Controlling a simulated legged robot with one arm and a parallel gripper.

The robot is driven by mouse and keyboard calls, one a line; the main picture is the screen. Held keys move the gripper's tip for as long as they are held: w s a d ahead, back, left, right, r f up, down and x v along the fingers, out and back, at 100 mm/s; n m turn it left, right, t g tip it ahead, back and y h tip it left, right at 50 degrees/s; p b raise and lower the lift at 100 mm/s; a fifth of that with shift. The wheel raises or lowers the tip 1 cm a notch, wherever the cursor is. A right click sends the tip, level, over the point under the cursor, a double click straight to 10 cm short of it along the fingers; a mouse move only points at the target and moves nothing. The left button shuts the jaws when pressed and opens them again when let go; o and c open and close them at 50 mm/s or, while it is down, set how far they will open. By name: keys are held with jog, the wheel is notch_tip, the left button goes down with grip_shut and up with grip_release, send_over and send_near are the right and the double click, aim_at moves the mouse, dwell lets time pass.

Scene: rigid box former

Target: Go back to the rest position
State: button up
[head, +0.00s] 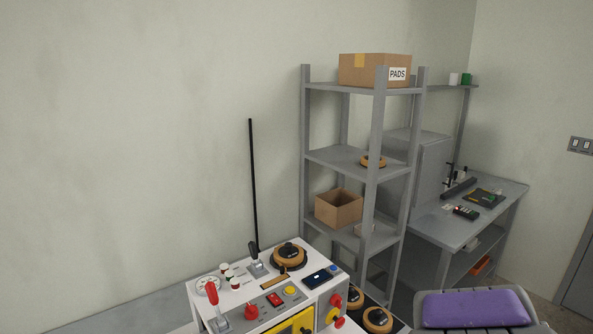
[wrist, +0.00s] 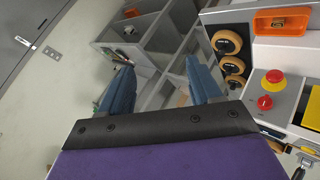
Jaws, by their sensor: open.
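My gripper (wrist: 161,80) shows in the wrist view as two blue fingers spread wide apart. It is open, and nothing is held between the fingers. Beyond the fingers lie the grey shelving and floor. I cannot make out the fingers in the head view. In the wrist view the machine (wrist: 288,58) is at the right, apart from the fingers.
A grey shelf rack (head: 305,170) behind the machine holds a PADS carton (head: 360,70) and an open carton (head: 339,208). A grey workbench (head: 440,232) with small items stands to its right. Round orange-black parts (head: 377,319) sit beside the machine. Bare wall fills the left.

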jog(key=s+a+m+g+y, duration=0.1)
jog(key=s+a+g+y, duration=0.1)
jog(key=s+a, duration=0.5)
jog(key=s+a+m+g+y, duration=0.1)
jog(key=s+a+g, duration=0.3)
jog(key=s+a, duration=0.4)
jog(key=s+a+m+g+y, duration=0.1)
jog(key=s+a, duration=0.6)
jog(key=s, duration=0.9)
jog(key=r+g+y, duration=0.1)
jog(key=g, duration=0.1)
jog(key=shift+s+a+m+g+y, duration=0.15)
jog(key=shift+s+m+g+y, duration=0.15)
jog(key=shift+s+m+g, duration=0.1)
jog(key=shift+w, duration=0.1)
